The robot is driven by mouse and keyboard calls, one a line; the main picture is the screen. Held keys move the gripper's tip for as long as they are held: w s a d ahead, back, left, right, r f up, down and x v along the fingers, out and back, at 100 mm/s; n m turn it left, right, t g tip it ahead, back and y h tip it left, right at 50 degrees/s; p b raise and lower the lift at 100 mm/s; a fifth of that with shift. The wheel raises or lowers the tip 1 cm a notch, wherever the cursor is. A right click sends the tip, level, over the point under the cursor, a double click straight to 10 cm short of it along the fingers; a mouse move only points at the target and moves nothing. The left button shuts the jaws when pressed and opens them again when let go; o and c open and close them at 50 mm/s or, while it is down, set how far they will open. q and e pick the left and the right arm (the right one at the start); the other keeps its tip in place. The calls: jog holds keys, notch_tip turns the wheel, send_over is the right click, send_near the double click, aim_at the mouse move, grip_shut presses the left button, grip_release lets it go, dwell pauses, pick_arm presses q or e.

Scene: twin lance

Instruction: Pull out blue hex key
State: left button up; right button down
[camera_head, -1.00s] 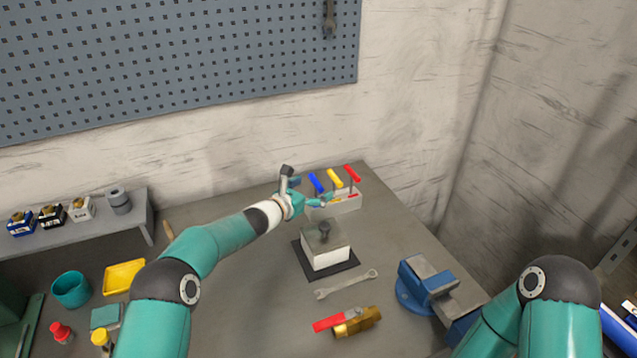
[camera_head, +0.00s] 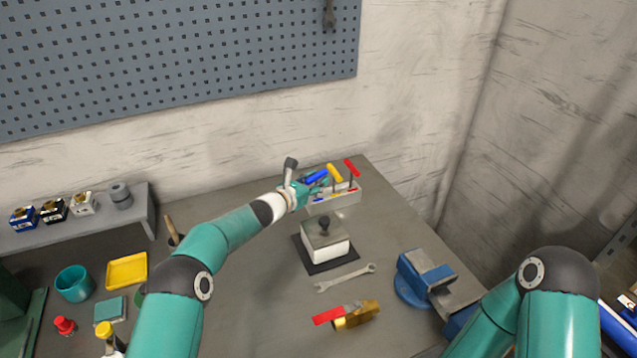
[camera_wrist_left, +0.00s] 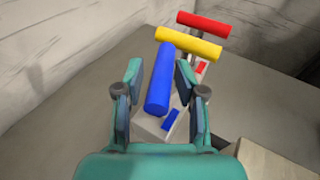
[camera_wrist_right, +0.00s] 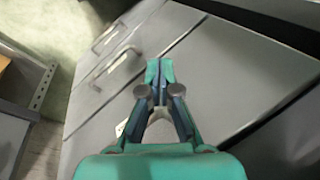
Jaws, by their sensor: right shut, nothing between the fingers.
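The blue hex key (camera_head: 316,177) stands in a pale holder (camera_head: 345,198) with a yellow hex key (camera_head: 335,173) and a red hex key (camera_head: 352,168) beside it. In the left wrist view the blue handle (camera_wrist_left: 160,80) lies between the spread fingers of my left gripper (camera_wrist_left: 160,88), with visible gaps on both sides. The left gripper (camera_head: 302,188) is open at the holder's left end in the head view. The blue key's shaft is hidden under its handle. My right gripper (camera_wrist_right: 160,80) is shut and empty, in the right wrist view only.
A white block with a dark knob (camera_head: 325,245) stands on a black mat in front of the holder. A wrench (camera_head: 345,277), a red-handled brass valve (camera_head: 352,315) and a blue vise (camera_head: 425,280) lie or stand nearer. Grey drawers (camera_wrist_right: 130,60) show near my right gripper.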

pick_arm(q)
grip_shut()
jog(key=shift+r, duration=0.65)
dwell(0.5)
jog(key=shift+r+p, duration=1.6)
jog(key=shift+r, duration=1.6)
